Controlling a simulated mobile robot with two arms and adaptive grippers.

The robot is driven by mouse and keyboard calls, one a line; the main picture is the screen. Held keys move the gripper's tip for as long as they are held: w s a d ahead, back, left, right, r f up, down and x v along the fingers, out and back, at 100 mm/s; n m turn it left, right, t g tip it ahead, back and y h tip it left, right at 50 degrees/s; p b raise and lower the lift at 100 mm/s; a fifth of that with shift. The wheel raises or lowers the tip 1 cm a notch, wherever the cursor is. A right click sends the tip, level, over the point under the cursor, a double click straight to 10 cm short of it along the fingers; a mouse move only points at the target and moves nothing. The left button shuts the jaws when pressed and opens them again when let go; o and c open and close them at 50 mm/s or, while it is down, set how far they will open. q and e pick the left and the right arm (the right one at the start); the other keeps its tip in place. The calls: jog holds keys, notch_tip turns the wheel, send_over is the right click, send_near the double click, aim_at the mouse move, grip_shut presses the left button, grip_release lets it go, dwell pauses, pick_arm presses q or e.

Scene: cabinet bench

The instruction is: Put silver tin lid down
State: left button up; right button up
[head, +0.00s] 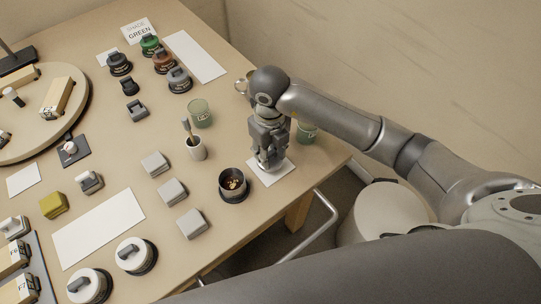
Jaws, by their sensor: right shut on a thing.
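My right gripper (268,161) points down over a white card (284,174) near the table's right edge. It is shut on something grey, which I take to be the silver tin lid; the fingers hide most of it. I cannot tell whether it touches the card. An open dark tin (225,195) with golden-brown bits inside stands just left of the card. My left gripper is not in view.
A cup with a utensil (196,150) and a green tumbler (199,115) stand left of the gripper. Another green tumbler (306,133) is close behind my right arm. Grey blocks (193,223) lie left of the open tin. A long white sheet (100,228) is bare.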

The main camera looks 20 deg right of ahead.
aim_at(270, 158)
jog(key=shift+w+d+f, duration=0.1)
jog(key=shift+w+f, duration=0.05)
jog(key=shift+f, duration=0.05)
jog(key=shift+w+d+f, duration=0.1)
jog(key=shift+w+f, duration=0.05)
jog(key=shift+f, duration=0.1)
notch_tip(270, 158, down, 3)
jog(key=shift+w+f+p, duration=0.1)
jog(key=shift+w+p, duration=0.05)
jog(key=shift+p, duration=0.25)
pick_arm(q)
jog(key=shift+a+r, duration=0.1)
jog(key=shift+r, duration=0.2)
pick_arm(e)
jog(key=shift+f, duration=0.15)
jog(key=shift+f, duration=0.15)
jog(key=o, duration=0.8)
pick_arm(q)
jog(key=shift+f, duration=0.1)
